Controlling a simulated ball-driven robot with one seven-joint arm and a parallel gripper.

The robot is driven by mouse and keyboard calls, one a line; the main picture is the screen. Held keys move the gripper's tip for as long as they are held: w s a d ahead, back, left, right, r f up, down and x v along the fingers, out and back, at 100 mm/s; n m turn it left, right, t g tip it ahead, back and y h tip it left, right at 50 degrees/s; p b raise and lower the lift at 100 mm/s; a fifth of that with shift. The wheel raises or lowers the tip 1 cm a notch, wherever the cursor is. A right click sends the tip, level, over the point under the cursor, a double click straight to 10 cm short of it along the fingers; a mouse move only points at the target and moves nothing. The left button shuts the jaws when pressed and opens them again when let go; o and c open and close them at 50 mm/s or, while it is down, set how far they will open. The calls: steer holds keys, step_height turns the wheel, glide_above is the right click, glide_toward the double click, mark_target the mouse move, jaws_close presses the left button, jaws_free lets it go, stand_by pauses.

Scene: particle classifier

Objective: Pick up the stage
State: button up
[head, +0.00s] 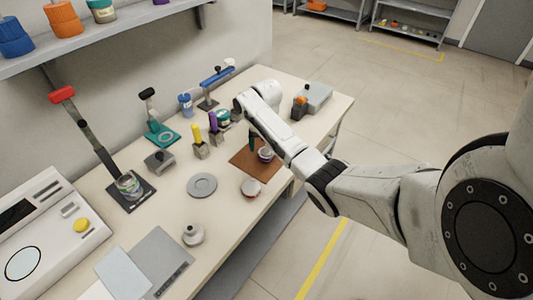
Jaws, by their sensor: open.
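No part is clearly marked as the stage. A flat round grey disc (202,186) with a raised ring, lying alone on the bench, could be it, but I cannot tell for sure. My arm reaches in from the right over the bench. The fingertips are too small and partly hidden to make out, and I see nothing held.
A brown mat (250,167) bears small parts below my forearm. A red-handled stand (92,145) and a white instrument (45,240) are left. A shelf (110,38) hangs above.

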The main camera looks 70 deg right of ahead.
steer(key=shift+f, duration=1.25)
steer(key=shift+c, duration=0.2)
steer(key=c, duration=1.2)
steer(key=shift+o, duration=0.2)
steer(key=shift+r, duration=0.1)
steer(key=shift+r, duration=0.5)
step_height(320, 180, up, 2)
steer(key=shift+r, duration=0.1)
steer(key=s+a+r+p, duration=0.3)
steer(key=s+r+p, duration=0.4)
steer(key=s, duration=0.6)
step_height(320, 180, up, 3)
steer(key=shift+s+a+f, duration=0.15)
steer(key=shift+s, duration=0.2)
